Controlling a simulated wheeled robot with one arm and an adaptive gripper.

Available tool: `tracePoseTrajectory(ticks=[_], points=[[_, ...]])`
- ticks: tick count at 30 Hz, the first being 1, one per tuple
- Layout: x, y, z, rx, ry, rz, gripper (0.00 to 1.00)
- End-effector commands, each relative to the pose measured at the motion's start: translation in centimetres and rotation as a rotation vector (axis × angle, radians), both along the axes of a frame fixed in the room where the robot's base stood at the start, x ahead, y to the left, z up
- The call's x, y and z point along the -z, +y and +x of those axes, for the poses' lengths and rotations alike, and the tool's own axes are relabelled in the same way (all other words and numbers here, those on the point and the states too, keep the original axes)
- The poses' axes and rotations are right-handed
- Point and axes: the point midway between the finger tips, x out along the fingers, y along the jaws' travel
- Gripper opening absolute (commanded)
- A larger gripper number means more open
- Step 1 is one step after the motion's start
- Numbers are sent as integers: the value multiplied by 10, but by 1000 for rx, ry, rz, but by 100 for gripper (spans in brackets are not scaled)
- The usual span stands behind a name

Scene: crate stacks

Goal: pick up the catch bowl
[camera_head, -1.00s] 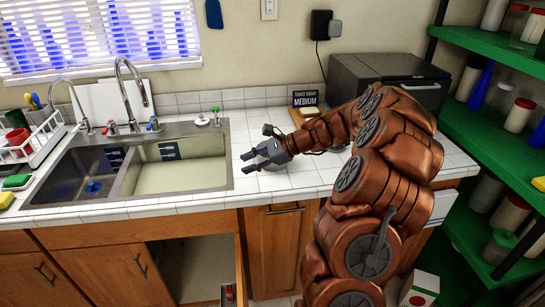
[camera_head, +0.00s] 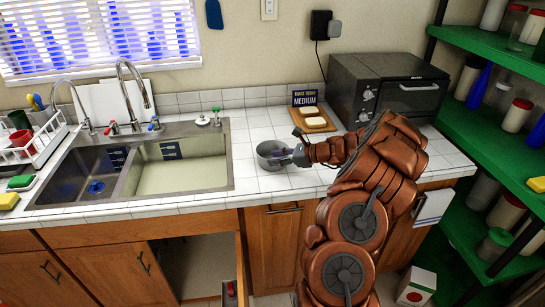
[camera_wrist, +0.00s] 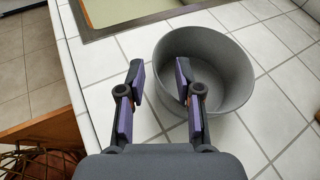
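The catch bowl appears to be the round grey bowl (camera_head: 268,148) standing upright on the white tiled counter, right of the sink. In the wrist view the bowl (camera_wrist: 228,75) fills the upper middle right. My gripper (camera_wrist: 159,70) is open, its two purple-padded fingers apart. The bowl's left rim shows between the fingers; the right finger overlaps the bowl in the picture and the left finger is over the tiles. I cannot tell whether either touches. In the head view my gripper (camera_head: 286,155) is at the bowl's right side and partly covers it.
The double sink (camera_head: 140,170) lies left of the bowl. A wooden board (camera_head: 318,124) with bread slices, a "MEDIUM" sign (camera_head: 305,98) and a toaster oven (camera_head: 388,85) stand behind and to the right. Green shelves (camera_head: 490,140) stand at the far right. The counter's front edge is close.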

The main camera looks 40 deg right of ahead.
Motion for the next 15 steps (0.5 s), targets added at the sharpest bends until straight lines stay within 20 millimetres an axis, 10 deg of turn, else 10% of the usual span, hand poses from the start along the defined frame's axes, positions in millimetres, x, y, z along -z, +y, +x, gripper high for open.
tracePoseTrajectory(ticks=[15], points=[[12,19,25,-2,-2,-1,34]])
